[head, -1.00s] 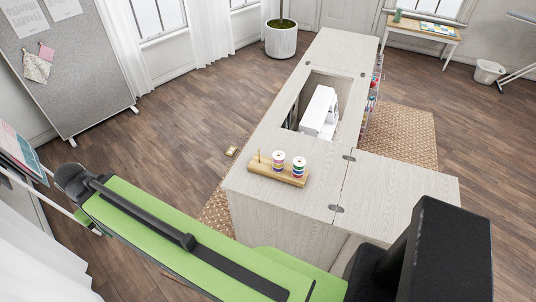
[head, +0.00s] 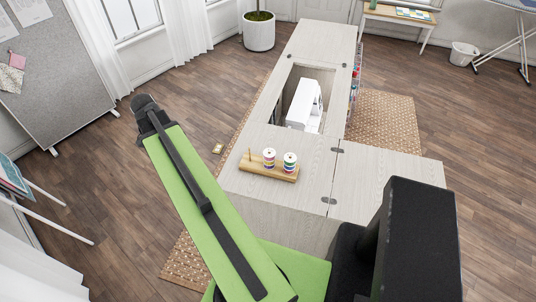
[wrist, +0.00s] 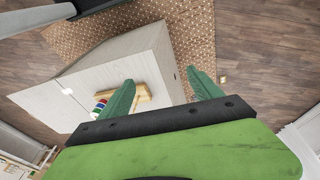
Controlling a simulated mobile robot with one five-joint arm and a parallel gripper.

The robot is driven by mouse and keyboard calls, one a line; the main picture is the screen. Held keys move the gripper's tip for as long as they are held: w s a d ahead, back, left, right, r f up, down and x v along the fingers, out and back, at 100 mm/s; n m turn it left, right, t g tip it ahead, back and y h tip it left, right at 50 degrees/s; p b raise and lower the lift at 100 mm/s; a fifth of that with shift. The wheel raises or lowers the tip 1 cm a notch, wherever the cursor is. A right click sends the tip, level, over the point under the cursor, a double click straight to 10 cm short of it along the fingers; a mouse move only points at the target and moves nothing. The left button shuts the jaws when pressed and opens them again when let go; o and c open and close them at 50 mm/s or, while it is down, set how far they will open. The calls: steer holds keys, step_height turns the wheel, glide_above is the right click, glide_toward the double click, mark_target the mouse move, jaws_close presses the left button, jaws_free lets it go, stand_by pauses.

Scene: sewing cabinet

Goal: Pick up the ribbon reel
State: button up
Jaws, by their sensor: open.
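Two stacks of coloured reels, a left one (head: 269,158) and a right one (head: 290,162), stand on a wooden peg stand (head: 268,172) on the cabinet top. The stand's left peg is bare. A small yellowish object with a pale middle (head: 218,148) lies on the floor left of the cabinet; it is too small to tell whether it is the ribbon reel. It also shows in the wrist view (wrist: 222,79), just right of the right finger. My gripper (wrist: 160,75) is open and empty, its green fingers apart. The left finger partly hides the stand and reels in the wrist view.
The pale cabinet (head: 260,210) has a white sewing machine (head: 304,104) in its well and a side leaf (head: 385,178). A woven rug (head: 385,120) lies under it. A grey pinboard (head: 60,75) stands left. Open wooden floor lies between pinboard and cabinet.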

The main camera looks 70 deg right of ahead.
steer(key=s+d+r+m+g, duration=0.1)
steer(key=s+d+r+m, duration=0.1)
steer(key=s+d+m, duration=0.8)
steer(key=m+g+p, duration=0.1)
steer(key=m, duration=0.1)
glide_toward(268, 152)
steer(key=b+x, duration=0.3)
steer(key=b, duration=0.8)
steer(key=shift+s+f, duration=0.2)
steer(key=shift+f, duration=0.15)
steer(key=b+x, duration=0.5)
steer(key=shift+s+f, duration=0.1)
steer(key=shift+s, duration=0.05)
steer(key=c, duration=1.4)
